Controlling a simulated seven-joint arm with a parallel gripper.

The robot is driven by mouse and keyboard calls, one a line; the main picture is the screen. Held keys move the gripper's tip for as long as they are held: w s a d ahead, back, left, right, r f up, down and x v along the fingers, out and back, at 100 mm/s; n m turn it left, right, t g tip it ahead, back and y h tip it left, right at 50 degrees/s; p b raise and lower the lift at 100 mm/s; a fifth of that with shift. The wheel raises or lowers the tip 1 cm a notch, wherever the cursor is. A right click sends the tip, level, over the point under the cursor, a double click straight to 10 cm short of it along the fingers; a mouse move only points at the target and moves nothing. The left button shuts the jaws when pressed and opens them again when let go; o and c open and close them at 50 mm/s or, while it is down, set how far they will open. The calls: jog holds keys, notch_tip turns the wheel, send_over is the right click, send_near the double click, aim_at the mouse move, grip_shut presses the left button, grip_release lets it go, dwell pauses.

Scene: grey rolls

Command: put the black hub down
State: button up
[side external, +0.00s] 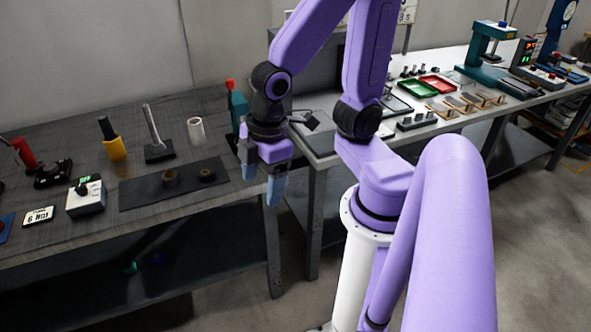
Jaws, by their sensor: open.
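A small dark round piece (207,175), which looks like the black hub, sits on the dark mat (140,195) on the left bench. A brownish ring-like piece (170,178) sits on the mat to its left. My gripper (261,182) points down with its bluish fingers apart and nothing visible between them. In the picture it is right of the mat, over the bench's right end; its exact height and depth cannot be told. It is apart from the dark piece.
Behind the mat stand a pale grey roll (196,130), a lever on a black base (158,148) and a yellow-and-black tool (112,142). A boxed device (86,197) is left of the mat. A second bench (440,108) with trays stands right.

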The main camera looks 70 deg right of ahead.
jog(key=s+d+r+g, duration=0.1)
jog(key=s+r, duration=0.2)
jog(key=s, duration=0.3)
jog(key=shift+s+d+n, duration=0.15)
jog(key=shift+d+n, duration=0.05)
jog(key=shift+n, duration=0.2)
